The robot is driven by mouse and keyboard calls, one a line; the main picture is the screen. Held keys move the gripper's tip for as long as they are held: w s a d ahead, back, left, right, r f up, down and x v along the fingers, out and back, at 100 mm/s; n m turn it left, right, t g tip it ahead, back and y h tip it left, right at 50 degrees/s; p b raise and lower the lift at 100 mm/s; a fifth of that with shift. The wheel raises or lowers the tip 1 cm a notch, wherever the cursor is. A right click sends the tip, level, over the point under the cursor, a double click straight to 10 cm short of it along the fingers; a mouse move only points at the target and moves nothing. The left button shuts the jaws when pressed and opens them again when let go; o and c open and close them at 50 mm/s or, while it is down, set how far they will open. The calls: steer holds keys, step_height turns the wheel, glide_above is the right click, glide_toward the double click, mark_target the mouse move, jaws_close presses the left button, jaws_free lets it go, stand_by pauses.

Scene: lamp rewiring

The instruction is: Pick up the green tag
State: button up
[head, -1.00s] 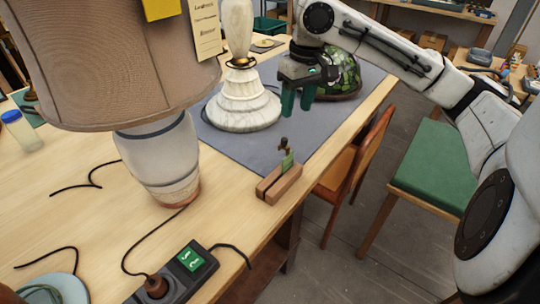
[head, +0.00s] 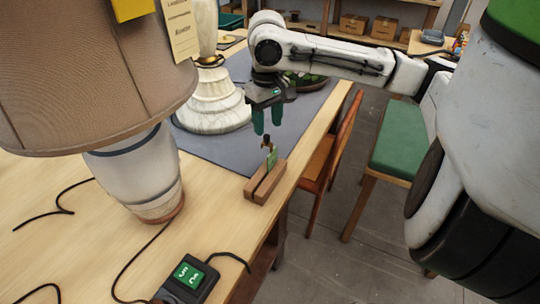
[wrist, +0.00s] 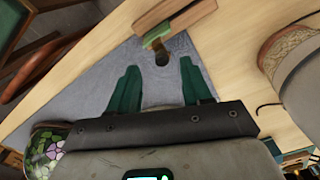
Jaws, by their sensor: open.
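The green tag (head: 271,158) stands upright in the slot of a small wooden holder (head: 264,184) near the table's front edge. A small dark brown piece shows at its top. In the wrist view the gap between the fingers (wrist: 160,66) lines up roughly with the brown piece, which is apart from both fingers.
A lamp with a beige shade (head: 85,75) stands left of the holder. A white marble-like lamp base (head: 213,103) stands on the grey mat (head: 230,146) close to my gripper. A wooden chair (head: 325,155) is beside the table.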

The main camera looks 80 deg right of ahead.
mark_target(267, 136)
steer(key=shift+w+f, duration=0.1)
steer(key=shift+f, duration=1.8)
steer(key=shift+c, duration=0.4)
jaws_close()
